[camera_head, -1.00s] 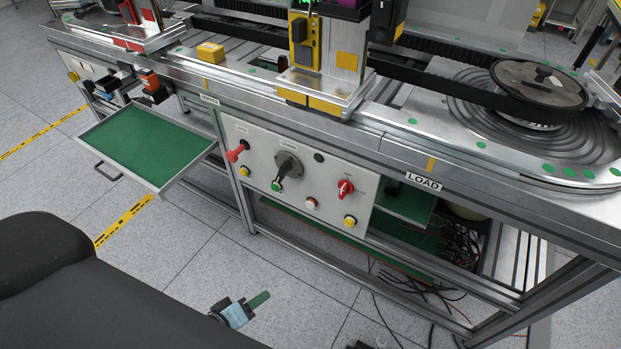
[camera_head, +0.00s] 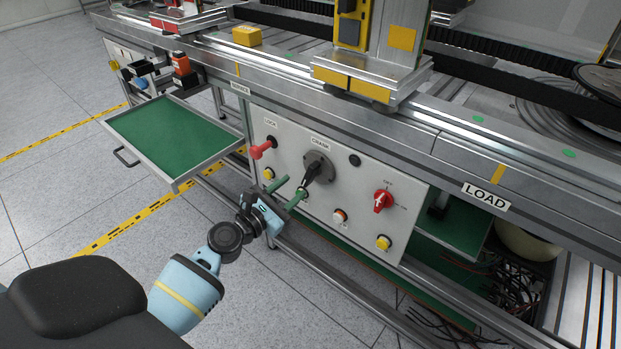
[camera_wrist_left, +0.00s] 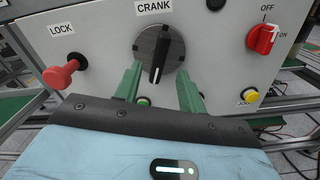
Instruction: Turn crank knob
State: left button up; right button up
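The crank knob (camera_head: 317,168) is a dark round knob with a black pointer handle, under the CRANK label on the grey control panel (camera_head: 350,183). In the left wrist view the crank knob (camera_wrist_left: 158,57) is ahead of the fingers, its handle pointing down. My left gripper (camera_head: 290,191) has two green fingers, apart, in front of the panel and just below and left of the knob. In the left wrist view the left gripper (camera_wrist_left: 158,85) is open, with the handle's lower end between the fingers in the picture. I cannot tell whether they touch it. My right gripper is not seen.
A red LOCK knob (camera_head: 263,147) is left of the crank, and a red OFF/ON switch (camera_head: 383,201) is right. A green open drawer (camera_head: 172,137) juts out at left. Floor in front is clear.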

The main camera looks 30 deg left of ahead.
aim_at(308, 176)
pick_arm(q)
jog(key=shift+w+d+b, duration=0.2)
jog(key=shift+w, duration=1.1)
jog(key=shift+w+d+b, duration=0.2)
jog(key=shift+w+b, duration=0.05)
jog(key=shift+w, duration=1)
jog(key=shift+w+d+b, duration=0.2)
jog(key=shift+w, duration=1.1)
grip_shut()
